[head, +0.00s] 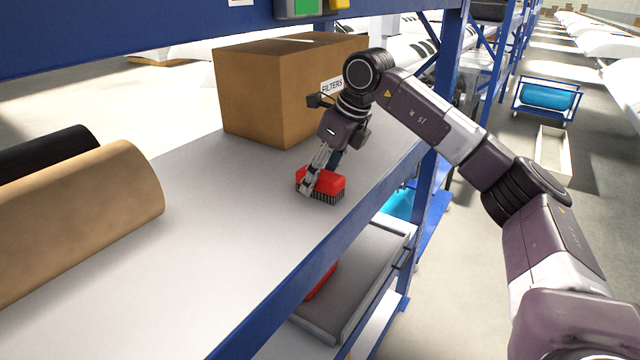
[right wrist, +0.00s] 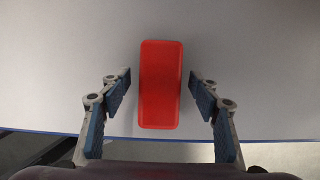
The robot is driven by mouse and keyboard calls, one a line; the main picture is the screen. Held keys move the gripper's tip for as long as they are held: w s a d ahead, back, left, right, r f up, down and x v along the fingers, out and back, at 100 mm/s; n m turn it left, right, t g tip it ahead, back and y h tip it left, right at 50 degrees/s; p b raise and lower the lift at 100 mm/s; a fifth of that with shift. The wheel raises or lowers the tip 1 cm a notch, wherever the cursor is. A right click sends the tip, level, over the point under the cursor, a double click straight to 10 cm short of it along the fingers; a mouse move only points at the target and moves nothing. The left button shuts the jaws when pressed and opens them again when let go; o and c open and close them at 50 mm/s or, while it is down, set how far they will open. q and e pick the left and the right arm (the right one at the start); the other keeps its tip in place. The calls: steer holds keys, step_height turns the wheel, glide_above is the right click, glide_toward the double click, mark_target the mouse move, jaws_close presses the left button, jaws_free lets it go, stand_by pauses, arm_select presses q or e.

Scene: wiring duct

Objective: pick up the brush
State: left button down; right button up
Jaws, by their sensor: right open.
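The brush (head: 324,183) has a red block top and dark bristles, and it rests bristles down on the grey-white shelf (head: 230,215). In the right wrist view the brush (right wrist: 160,85) shows from above as a red rectangle. My right gripper (head: 310,188) is at the brush, coming down from above. In the right wrist view my right gripper (right wrist: 160,92) is open, with one finger on each side of the brush and a gap on both sides. My left gripper is not in view.
A cardboard box (head: 265,95) labelled FILTERS stands behind the brush. Brown and black rolls (head: 95,215) lie at the left. The shelf's blue front edge (head: 300,285) runs close in front of the brush. The shelf between the rolls and brush is clear.

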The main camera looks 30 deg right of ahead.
mark_target(324, 174)
steer(key=c, duration=1.3)
steer(key=shift+r, duration=0.2)
steer(key=shift+c, duration=0.2)
steer(key=shift+r, duration=0.5)
steer(key=shift+b+v, duration=1.1)
steer(key=shift+v, duration=0.15)
steer(key=s+d+b, duration=0.2)
steer(key=s+d, duration=0.1)
steer(key=s, duration=0.5)
steer(key=s+d+b, duration=0.3)
steer(key=s, duration=0.4)
steer(key=shift+s+d+r+b, duration=0.2)
steer(key=shift+s+d+b, duration=0.1)
steer(key=shift+s, duration=0.1)
